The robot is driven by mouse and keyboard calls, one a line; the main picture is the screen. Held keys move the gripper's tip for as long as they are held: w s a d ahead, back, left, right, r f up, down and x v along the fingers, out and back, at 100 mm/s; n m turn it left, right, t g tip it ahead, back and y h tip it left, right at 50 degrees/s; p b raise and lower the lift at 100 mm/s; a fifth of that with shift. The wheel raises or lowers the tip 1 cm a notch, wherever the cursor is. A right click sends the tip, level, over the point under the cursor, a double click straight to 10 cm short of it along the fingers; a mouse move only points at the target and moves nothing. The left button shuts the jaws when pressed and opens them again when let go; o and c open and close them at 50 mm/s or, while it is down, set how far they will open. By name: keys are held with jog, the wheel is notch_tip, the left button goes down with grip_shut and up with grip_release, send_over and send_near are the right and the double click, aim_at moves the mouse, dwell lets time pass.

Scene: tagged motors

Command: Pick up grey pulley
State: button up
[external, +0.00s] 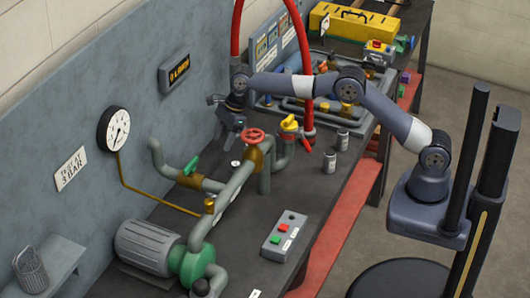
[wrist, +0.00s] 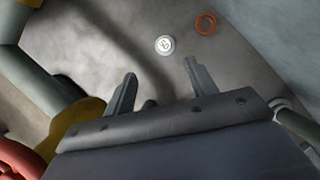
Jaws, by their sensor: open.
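My gripper (external: 224,120) hangs over the bench, left of and above the red handwheel. In the wrist view my gripper (wrist: 160,68) is open, with nothing between its two fingers. Beyond the fingertips a small pale round disc (wrist: 165,44) with dark marks on its face lies on the grey surface, apart from the fingers. An orange ring (wrist: 205,23) lies to its upper right. I cannot tell whether the pale disc is the grey pulley. No pulley is clearly recognisable in the external view.
The red handwheel (external: 254,135) and grey pipework (external: 236,186) stand close by the gripper. A red hose (external: 237,35) rises behind it. Two small cans (external: 336,148), a button box (external: 284,236) and a green-ended motor (external: 165,250) stand on the bench. Bare bench lies around the button box.

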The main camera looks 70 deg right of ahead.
jog(key=shift+s+d+f+p+x, duration=0.2)
jog(key=shift+d+p+x, duration=0.25)
jog(key=shift+x, duration=2.45)
jog(key=shift+s+d+f+p+x, duration=0.2)
jog(key=shift+p+x, duration=0.35)
jog(key=shift+x, duration=2.4)
jog(key=shift+s+d+f+p+x, duration=0.2)
jog(key=shift+d+p+x, duration=0.3)
jog(key=shift+x, duration=2.4)
jog(key=shift+a, duration=0.1)
jog(key=shift+c, duration=0.3)
jog(key=c, duration=1.1)
